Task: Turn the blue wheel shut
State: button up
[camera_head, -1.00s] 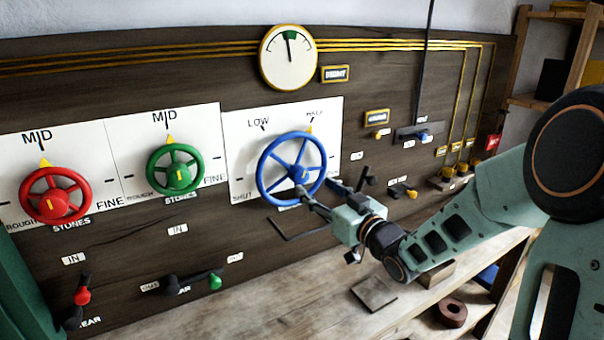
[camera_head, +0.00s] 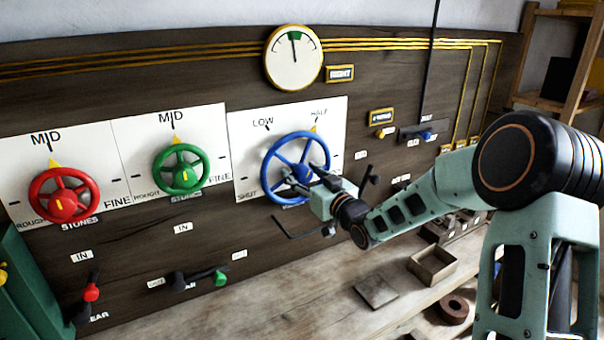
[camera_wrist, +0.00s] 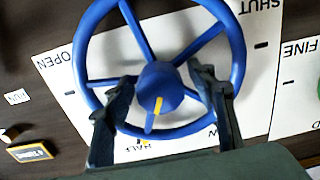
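The blue wheel (camera_head: 266,180) is mounted on a white plate (camera_head: 243,135) marked LOW, HALF and SHUT in the head view. A yellow pointer (camera_head: 314,128) is at its top, by HALF. The wrist view shows the wheel upside down, with its blue hub (camera_wrist: 158,88), spokes, and the words OPEN and SHUT on the plate. My gripper (camera_head: 303,180) is in front of the wheel's lower right part. In the wrist view my gripper (camera_wrist: 164,82) is open, with one finger on each side of the hub, over the spokes. Whether the fingers touch the wheel is unclear.
A red wheel (camera_head: 38,201) and a green wheel (camera_head: 159,178) are on plates to the left. A thin dark rod (camera_head: 290,235) sticks out below the blue wheel.

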jog(key=c, duration=1.1)
jog(key=shift+f+b, duration=0.1)
jog(key=shift+b, duration=0.45)
